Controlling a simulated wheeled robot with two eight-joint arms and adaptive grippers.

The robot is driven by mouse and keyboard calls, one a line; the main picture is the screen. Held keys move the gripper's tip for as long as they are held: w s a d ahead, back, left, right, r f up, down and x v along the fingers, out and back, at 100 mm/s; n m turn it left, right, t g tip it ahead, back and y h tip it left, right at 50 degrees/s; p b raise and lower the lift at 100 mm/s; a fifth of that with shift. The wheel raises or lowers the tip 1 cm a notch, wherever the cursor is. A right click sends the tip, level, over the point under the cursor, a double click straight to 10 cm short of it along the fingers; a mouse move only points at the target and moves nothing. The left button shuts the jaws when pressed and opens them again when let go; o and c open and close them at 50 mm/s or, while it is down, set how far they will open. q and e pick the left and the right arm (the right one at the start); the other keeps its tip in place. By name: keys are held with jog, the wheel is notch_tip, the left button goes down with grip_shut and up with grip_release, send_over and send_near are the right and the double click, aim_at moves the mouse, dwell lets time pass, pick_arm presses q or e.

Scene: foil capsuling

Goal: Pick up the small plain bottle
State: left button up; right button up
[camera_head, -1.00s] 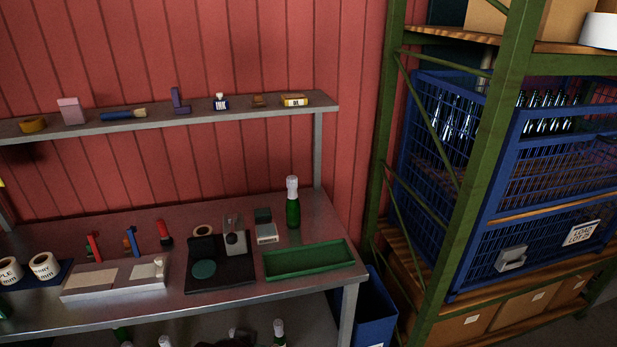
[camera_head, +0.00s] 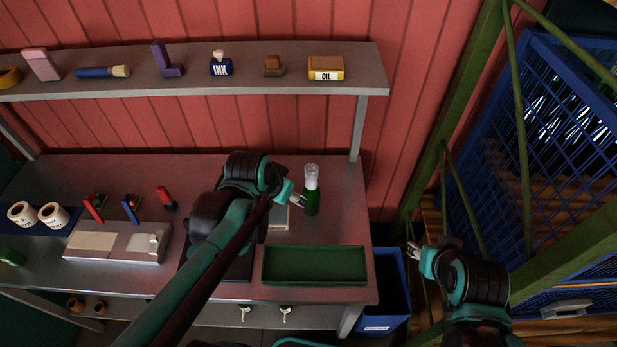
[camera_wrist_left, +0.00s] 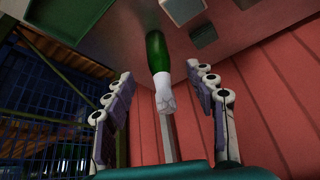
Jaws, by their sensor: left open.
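The small green bottle (camera_head: 312,203) with a pale foil-covered neck stands upright at the back right of the bench; no label shows on it. My left gripper (camera_head: 297,199) is just left of the bottle at upper-body height. In the left wrist view, the green body (camera_wrist_left: 157,52) and white neck (camera_wrist_left: 165,92) appear between the two spread fingers of my left gripper (camera_wrist_left: 163,112), which is open; I cannot tell whether they touch it. My right gripper (camera_head: 413,249) hangs to the right of the bench, away from the bottle; its finger opening is too small to judge.
A green tray (camera_head: 314,280) lies at the bench's front right. A grey box (camera_head: 278,218) is beside the bottle, partly hidden by my left arm. A shelf (camera_head: 200,86) with ink and oil runs above. A blue bin (camera_head: 390,290) and green rack stand right.

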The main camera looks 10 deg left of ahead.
aim_at(309, 169)
pick_arm(q)
jog(key=w+r+m+p, duration=0.1)
jog(key=w+p, duration=0.2)
jog(key=w+d+r+m+g+p, duration=0.1)
jog(key=w+p, duration=0.1)
jog(key=w, duration=0.1)
jog(key=w+d+r+m+h+p, duration=0.1)
jog(key=w+p, duration=0.2)
jog(key=shift+d+r+p, duration=0.15)
jog(key=shift+d+p, duration=0.05)
jog(key=shift+p, duration=0.15)
jog(key=shift+w+d+f+g, duration=0.1)
jog(key=shift+w+f+g, duration=0.15)
jog(key=shift+g, duration=0.15)
jog(key=shift+m, duration=0.3)
jog(key=x, duration=0.7)
jog(key=shift+w+f, duration=0.15)
jog(key=shift+f, duration=0.25)
jog(key=shift+r, duration=0.1)
grip_shut()
pick_arm(e)
notch_tip(309, 169, up, 11)
jog(key=shift+s, duration=0.15)
